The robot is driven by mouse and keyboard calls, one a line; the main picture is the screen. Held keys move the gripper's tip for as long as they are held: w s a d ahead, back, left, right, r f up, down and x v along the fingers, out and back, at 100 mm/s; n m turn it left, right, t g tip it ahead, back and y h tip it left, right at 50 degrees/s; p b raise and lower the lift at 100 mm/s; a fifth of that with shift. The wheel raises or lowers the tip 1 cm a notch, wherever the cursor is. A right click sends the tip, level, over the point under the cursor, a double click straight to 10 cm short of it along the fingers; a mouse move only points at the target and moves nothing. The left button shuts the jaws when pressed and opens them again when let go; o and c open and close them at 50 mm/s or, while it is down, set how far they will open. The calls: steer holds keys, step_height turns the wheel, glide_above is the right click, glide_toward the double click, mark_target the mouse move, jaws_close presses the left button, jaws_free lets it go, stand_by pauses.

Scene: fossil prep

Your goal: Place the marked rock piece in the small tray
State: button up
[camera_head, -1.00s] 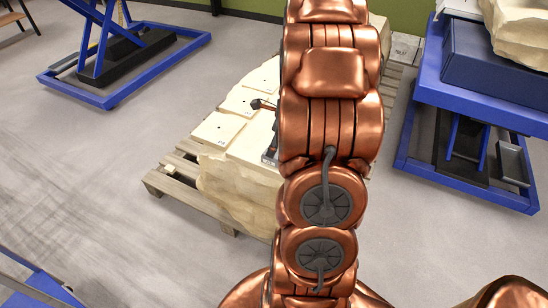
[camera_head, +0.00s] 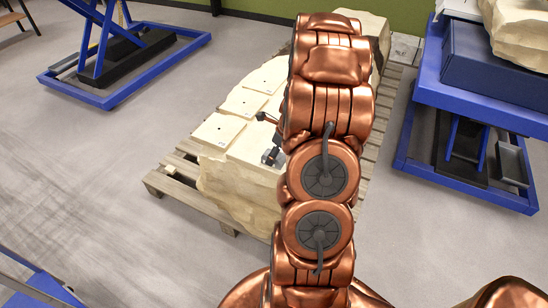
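Several flat, pale square rock pieces (camera_head: 219,130) lie on a large pale rock block (camera_head: 232,183), with small dark dots on some of them. I cannot tell which is the marked piece. My copper arm stands in front of the block and hides its right part. A small dark part (camera_head: 272,156) shows at the arm's left edge above the block. It may belong to my gripper, but its fingers cannot be made out. I cannot identify the small tray for certain.
The block rests on a wooden pallet (camera_head: 176,188). A blue lift table (camera_head: 428,74) with a rock (camera_head: 520,38) stands at right; another blue lift (camera_head: 125,63) stands at upper left. A grey box (camera_head: 405,46) sits behind the pallet.

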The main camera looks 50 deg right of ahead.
steer(key=shift+x, duration=0.8)
steer(key=c, duration=1.5)
jaws_close()
steer(key=shift+r, duration=0.1)
